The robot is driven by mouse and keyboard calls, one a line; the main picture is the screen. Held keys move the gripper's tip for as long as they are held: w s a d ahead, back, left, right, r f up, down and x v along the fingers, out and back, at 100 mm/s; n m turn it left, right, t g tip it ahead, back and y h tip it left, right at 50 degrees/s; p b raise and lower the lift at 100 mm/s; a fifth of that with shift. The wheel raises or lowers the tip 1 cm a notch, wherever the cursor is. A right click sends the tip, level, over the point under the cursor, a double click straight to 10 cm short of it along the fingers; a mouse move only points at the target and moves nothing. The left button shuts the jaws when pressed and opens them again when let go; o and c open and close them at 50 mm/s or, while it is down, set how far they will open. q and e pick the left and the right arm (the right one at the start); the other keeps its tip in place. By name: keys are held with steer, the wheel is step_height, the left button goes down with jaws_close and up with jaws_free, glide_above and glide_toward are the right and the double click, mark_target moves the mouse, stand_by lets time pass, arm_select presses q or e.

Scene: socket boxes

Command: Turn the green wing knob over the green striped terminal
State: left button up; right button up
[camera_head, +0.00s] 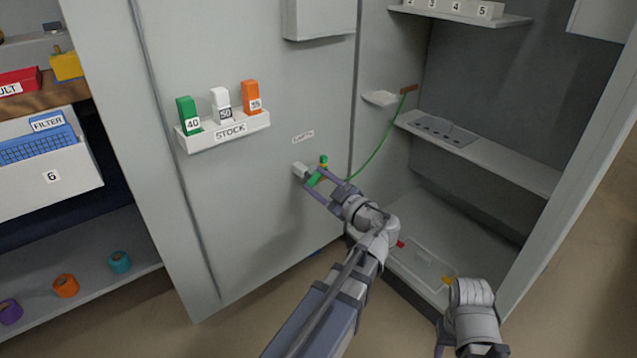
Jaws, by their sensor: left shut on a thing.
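The green wing knob (314,180) is on a small pale terminal block (300,169) on the inner face of the grey cabinet door. A small label (303,137) above it seems to read "EARTH". A green and yellow piece (323,161) shows just above the knob. My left gripper (315,179) is shut on the green knob, its fingers on either side of it. The fingers and knob hide part of the terminal. My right gripper (440,342) is low at the bottom edge, away from the door, mostly cut off or hidden by its own wrist.
A green wire (383,143) runs from near the door's hinge side up to a brown strip (408,89). A STOCK rack (226,131) holds green, white and orange blocks. A cabinet shelf (500,162) and a drawer (62,180) stand at either side.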

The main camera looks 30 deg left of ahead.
arm_select(q)
steer(key=shift+m, duration=3.4)
steer(key=o, duration=1.4)
steer(key=shift+w, duration=0.1)
steer(key=shift+c, duration=0.2)
steer(key=shift+d, duration=0.1)
steer(key=v, duration=0.7)
steer(key=shift+d, duration=0.35)
